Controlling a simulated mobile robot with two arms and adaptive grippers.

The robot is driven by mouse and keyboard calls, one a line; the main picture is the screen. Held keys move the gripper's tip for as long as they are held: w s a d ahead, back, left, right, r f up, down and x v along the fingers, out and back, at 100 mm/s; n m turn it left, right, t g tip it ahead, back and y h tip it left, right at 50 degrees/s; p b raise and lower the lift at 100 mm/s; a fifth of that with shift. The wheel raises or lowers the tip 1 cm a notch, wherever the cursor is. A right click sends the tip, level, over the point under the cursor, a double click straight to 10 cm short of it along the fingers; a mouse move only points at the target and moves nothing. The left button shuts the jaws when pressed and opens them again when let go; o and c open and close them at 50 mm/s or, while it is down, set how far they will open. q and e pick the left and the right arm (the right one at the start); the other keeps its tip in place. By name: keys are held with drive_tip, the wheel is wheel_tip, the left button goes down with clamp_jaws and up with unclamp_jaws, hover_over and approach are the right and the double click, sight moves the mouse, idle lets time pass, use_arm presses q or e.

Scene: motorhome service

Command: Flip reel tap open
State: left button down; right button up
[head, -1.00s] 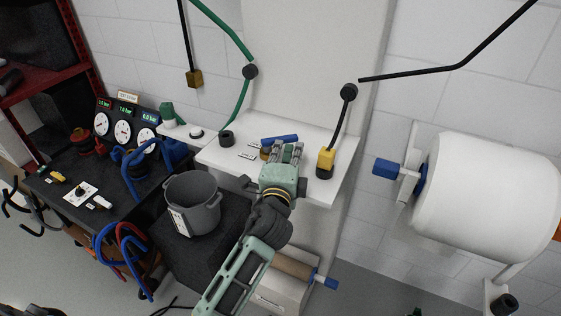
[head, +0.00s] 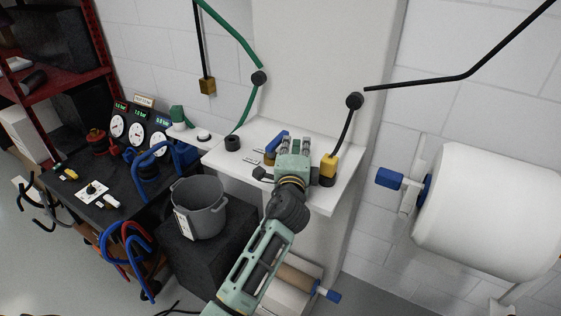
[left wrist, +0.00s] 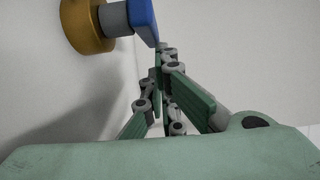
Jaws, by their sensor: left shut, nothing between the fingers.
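The reel tap's blue lever (head: 277,141) is on the white shelf and now points diagonally away from me. Its brass body (head: 269,157) is partly hidden by my gripper. My left gripper (head: 296,145) is shut and empty, just to the right of the lever. In the left wrist view the blue lever (left wrist: 140,20), a grey stem and the brass body (left wrist: 85,27) show at the top. The fingers (left wrist: 162,75) are close beside the lever's end; I cannot tell whether they touch it. My right gripper is not in view.
A yellow connector (head: 328,166) stands on the white shelf (head: 235,163) right of my gripper, and a black ring (head: 233,143) to the left. A grey bucket (head: 200,207) is below left. A large white reel (head: 490,210) is at right.

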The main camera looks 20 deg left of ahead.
use_arm(q)
drive_tip(key=shift+w+a, duration=0.4)
drive_tip(key=shift+w, duration=0.05)
drive_tip(key=shift+w+a, duration=0.1)
drive_tip(key=shift+a, duration=0.05)
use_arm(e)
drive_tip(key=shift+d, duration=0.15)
use_arm(q)
drive_tip(key=shift+a+r, duration=0.1)
drive_tip(key=shift+a, duration=0.05)
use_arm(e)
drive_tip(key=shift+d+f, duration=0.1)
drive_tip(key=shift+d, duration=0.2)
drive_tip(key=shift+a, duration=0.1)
use_arm(q)
drive_tip(key=shift+s+d+f, duration=0.2)
drive_tip(key=shift+s+f, duration=0.1)
drive_tip(key=shift+s, duration=0.1)
drive_tip(key=v, duration=1)
drive_tip(key=shift+d+r, duration=0.25)
drive_tip(key=shift+r, duration=0.05)
drive_tip(key=shift+s+d, duration=0.4)
drive_tip(key=shift+s, duration=0.15)
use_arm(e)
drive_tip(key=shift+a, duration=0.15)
